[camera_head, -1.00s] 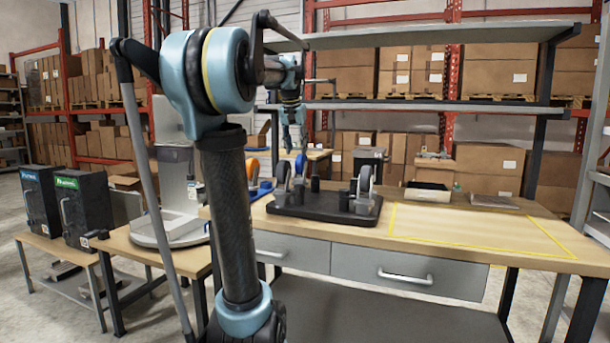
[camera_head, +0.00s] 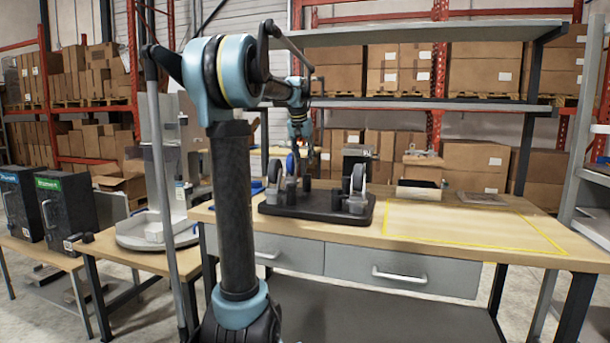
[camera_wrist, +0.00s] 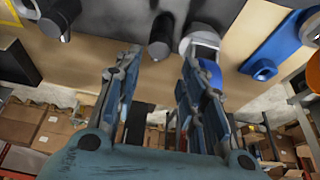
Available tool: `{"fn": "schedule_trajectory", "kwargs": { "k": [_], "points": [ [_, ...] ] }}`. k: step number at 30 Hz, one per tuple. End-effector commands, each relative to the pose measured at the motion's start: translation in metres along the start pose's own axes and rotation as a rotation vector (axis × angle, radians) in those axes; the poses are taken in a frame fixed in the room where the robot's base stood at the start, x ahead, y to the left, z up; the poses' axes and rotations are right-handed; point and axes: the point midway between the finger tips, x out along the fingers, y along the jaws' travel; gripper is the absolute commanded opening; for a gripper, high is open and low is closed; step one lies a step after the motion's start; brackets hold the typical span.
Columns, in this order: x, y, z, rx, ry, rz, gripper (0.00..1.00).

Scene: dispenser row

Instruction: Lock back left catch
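My gripper (camera_head: 308,165) points down over the back of the board, near the blue-edged wheel. In the wrist view my gripper (camera_wrist: 155,62) is open and empty, its fingers apart. A dark post (camera_wrist: 161,38) is just beyond the gap, with a blue and pale wheel part (camera_wrist: 208,68) beside the right finger. I cannot make out the back left catch's state.
A yellow-outlined area (camera_head: 470,226) on the bench's right is clear. Shelves (camera_head: 430,103) run above the back. At the left are a side table with a round pale base (camera_head: 155,232) and dark boxes (camera_head: 66,207).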

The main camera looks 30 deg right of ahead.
Motion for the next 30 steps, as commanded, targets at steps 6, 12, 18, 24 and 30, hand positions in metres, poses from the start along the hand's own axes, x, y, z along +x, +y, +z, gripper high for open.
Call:
{"fn": "schedule_trajectory", "kwargs": {
  "k": [6,12,18,24,30],
  "points": [
    [0.039,0.000,0.000,0.000,0.000,0.000,0.38],
    [0.065,0.000,0.000,0.000,0.000,0.000,0.38],
    [0.077,0.000,0.000,0.000,0.000,0.000,0.38],
    [0.079,0.000,0.000,0.000,0.000,0.000,0.38],
    [0.079,0.001,0.000,0.001,0.000,0.000,0.15]
  ]
}}
